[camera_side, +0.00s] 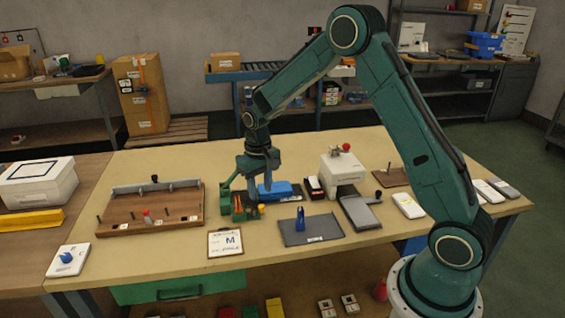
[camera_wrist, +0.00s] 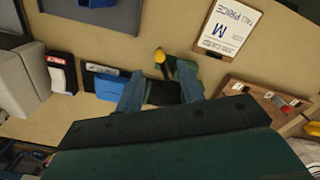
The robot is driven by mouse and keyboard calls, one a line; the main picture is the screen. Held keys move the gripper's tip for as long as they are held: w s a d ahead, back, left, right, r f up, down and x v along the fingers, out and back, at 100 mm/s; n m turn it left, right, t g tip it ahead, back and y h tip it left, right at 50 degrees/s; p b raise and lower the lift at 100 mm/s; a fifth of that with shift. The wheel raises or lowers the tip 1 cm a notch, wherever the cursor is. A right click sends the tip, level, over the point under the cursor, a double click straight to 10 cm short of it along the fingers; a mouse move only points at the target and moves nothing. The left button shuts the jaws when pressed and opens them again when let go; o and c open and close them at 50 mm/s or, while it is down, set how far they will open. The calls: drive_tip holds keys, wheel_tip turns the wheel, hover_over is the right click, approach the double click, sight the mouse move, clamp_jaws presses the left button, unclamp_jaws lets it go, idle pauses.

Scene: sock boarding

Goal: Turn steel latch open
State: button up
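My gripper (camera_side: 259,186) points down over the bench beside a small green fixture (camera_side: 239,209). In the wrist view my gripper (camera_wrist: 161,88) has its two blue-grey fingers well apart, with a dark patch between them. A black lever with a yellow end (camera_wrist: 160,57) lies just beyond the fingertips, beside a green part of the fixture (camera_wrist: 186,70). I cannot tell whether the fingers touch the fixture. I cannot pick out a steel latch for certain. A grey metal bar with a black knob (camera_side: 155,183) lies along the back of the wooden board (camera_side: 130,215).
A clipboard marked M (camera_side: 226,242) lies in front. A dark mat (camera_side: 311,232) holds a small blue piece. A white machine (camera_side: 342,168) stands behind. The front bench edge is mostly clear.

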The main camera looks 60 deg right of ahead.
sight(261, 205)
wheel_tip(261, 205, up, 9)
idle(0.4)
drive_tip(key=s+a+r+n+t, duration=0.1)
drive_tip(key=s+a+r, duration=0.1)
drive_tip(key=s+r, duration=0.45)
drive_tip(key=s+a+r+n+t, duration=0.1)
drive_tip(key=s+a+r+t, duration=0.15)
drive_tip(key=s+r, duration=0.4)
drive_tip(key=s+a+n+t, duration=0.1)
drive_tip(key=s+a+t, duration=0.1)
drive_tip(key=s, duration=1.3)
drive_tip(key=shift+s+a+f, duration=0.4)
drive_tip(key=shift+a, duration=0.05)
